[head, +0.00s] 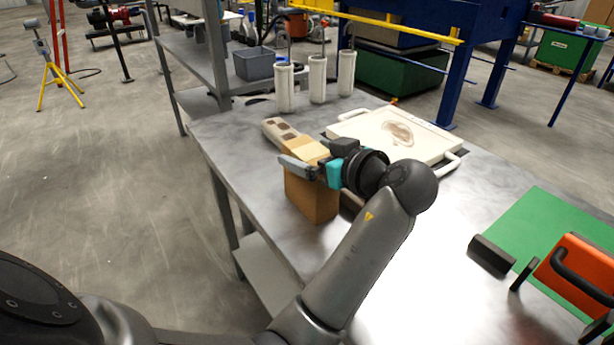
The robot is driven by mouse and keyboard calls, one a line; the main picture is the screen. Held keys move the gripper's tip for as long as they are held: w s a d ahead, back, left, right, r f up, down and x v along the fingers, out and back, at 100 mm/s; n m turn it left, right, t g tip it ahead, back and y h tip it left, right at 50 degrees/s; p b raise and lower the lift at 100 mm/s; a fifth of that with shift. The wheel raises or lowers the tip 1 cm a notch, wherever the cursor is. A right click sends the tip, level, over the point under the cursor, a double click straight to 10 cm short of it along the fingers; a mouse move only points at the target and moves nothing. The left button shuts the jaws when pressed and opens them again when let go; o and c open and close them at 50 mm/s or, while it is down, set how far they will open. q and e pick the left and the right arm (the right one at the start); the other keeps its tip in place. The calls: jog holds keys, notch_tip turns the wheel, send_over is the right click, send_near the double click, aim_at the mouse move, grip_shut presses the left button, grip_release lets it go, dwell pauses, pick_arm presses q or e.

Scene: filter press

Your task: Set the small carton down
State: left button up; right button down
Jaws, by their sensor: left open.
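The small carton (311,199) is a brown box with a paler top, upright near the left edge of the steel table (250,188). It appears to rest on the tabletop, though my wrist and arm hide part of its right side and base. My left gripper (318,160) is open at the carton's top, with a grey finger on the near side and a dark finger on the far side. I cannot tell whether either finger touches the carton. My right gripper is not in view.
Behind the carton lies a pale item with dark patches (281,131). Several white cylinders, including one (284,88), stand at the back. A white plate with a brown stain (432,137) lies farther right. A green mat (540,222) and an orange handled object (578,272) are at right.

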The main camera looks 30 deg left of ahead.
pick_arm(q)
jog(key=shift+d, duration=0.1)
jog(key=shift+c, duration=0.2)
grip_shut()
dwell(0.4)
